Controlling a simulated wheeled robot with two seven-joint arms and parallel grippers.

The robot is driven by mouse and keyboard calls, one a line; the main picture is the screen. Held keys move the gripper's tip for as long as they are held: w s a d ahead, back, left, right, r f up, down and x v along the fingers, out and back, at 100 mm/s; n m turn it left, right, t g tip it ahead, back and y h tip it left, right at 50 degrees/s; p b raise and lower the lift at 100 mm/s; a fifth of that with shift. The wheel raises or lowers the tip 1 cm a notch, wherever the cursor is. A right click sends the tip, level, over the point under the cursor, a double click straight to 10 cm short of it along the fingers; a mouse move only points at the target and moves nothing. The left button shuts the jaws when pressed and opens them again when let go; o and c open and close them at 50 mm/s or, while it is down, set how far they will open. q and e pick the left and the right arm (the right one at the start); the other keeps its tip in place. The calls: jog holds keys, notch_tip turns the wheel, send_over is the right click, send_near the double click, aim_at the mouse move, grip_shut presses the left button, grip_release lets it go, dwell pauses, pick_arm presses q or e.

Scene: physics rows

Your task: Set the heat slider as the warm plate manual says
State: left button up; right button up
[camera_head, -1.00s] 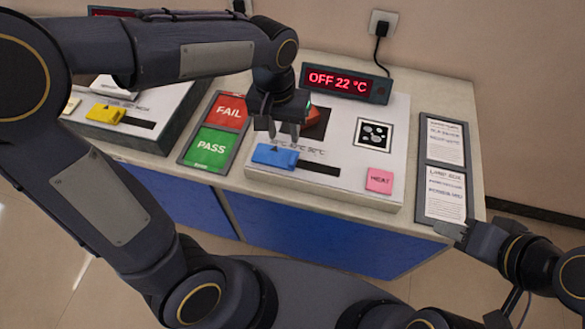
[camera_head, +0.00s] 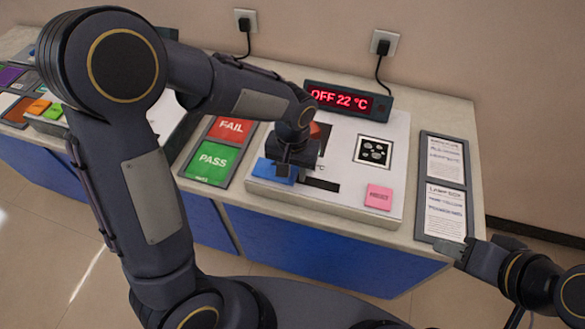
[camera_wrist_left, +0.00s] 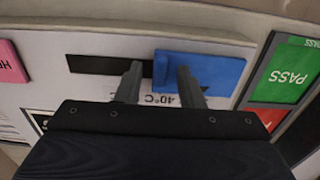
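The blue heat slider (camera_head: 275,171) sits at the left end of its dark slot (camera_head: 322,184) on the white warm plate box (camera_head: 340,200). My left gripper (camera_head: 298,176) is low over the slider's right part. In the left wrist view its fingers (camera_wrist_left: 158,78) are apart; one overlaps the blue slider (camera_wrist_left: 215,72), the other is over the slot (camera_wrist_left: 100,65). I cannot tell whether they touch. An upside-down "40°C" mark shows beside them. The display (camera_head: 348,101) reads "OFF 22 °C". Manual sheets (camera_head: 446,160) are too small to read fully. My right gripper (camera_head: 455,248) is near the counter's front right corner.
A pink HEAT button (camera_head: 378,197) is on the box's right front. Red FAIL (camera_head: 231,130) and green PASS (camera_head: 212,163) pads lie left of the box. An orange-red object (camera_head: 322,134) is partly hidden behind my left gripper. Colored tiles lie at far left.

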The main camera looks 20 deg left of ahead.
pick_arm(q)
grip_shut()
jog(key=d+b, duration=0.1)
jog(key=d, duration=0.9)
jog(key=shift+s+d, duration=0.2)
grip_release()
jog(key=shift+d, duration=0.15)
